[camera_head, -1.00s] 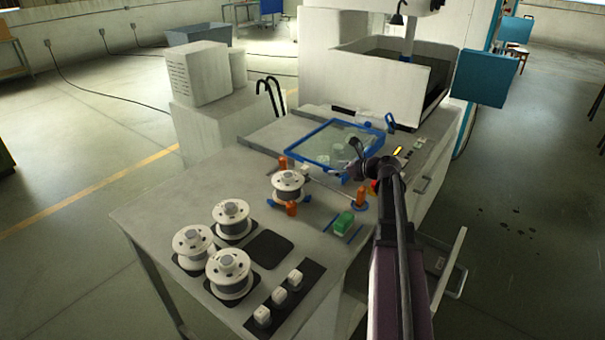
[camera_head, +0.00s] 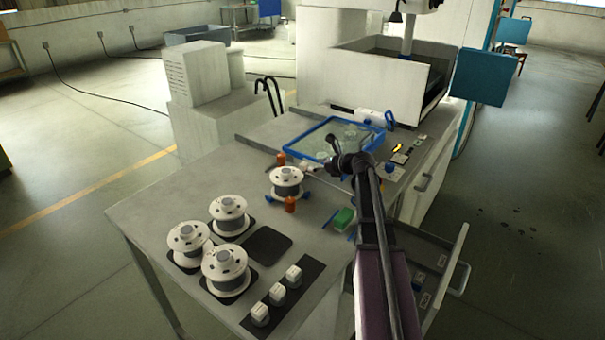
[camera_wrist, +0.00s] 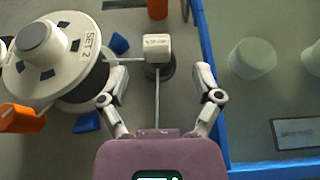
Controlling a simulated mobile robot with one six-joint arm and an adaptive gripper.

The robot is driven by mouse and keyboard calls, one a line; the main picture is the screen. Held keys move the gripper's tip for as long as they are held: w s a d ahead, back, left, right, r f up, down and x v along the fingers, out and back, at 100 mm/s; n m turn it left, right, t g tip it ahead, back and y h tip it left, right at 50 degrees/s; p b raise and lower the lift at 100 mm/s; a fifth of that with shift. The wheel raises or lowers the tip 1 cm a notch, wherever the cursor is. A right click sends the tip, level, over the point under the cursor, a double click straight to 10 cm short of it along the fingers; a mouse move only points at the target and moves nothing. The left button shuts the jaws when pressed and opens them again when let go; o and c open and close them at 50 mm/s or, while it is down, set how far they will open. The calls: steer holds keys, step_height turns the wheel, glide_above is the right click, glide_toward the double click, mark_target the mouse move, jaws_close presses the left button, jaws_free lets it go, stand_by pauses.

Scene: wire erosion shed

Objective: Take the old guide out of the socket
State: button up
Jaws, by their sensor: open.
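The old guide is a small white block (camera_wrist: 157,45) in the wrist view. It sits on a dark round socket (camera_wrist: 160,72) beside the spool marked SET 2 (camera_wrist: 60,50). My gripper (camera_wrist: 161,78) is open. Its fingers stand apart to the left and right of the socket, with the block just ahead between the tips. The left fingertip is close to the spool's edge, and I cannot tell whether it touches. In the head view, my gripper (camera_head: 314,170) is over the bench by the mounted spool (camera_head: 286,182); the guide is hard to make out there.
A blue-framed tray (camera_wrist: 211,90) lies just right of my gripper. Orange posts (camera_head: 290,205) flank the mounted spool. Three more spools (camera_head: 224,268) and a dark strip with three white blocks (camera_head: 277,294) are at the front. A drawer (camera_head: 455,255) stands open at right.

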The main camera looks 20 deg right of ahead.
mark_target(307, 165)
steer(key=shift+w+a, duration=0.1)
steer(key=shift+w, duration=0.05)
steer(key=shift+b+x, duration=0.95)
steer(key=shift+x, duration=1.6)
steer(key=shift+a, duration=0.15)
jaws_close()
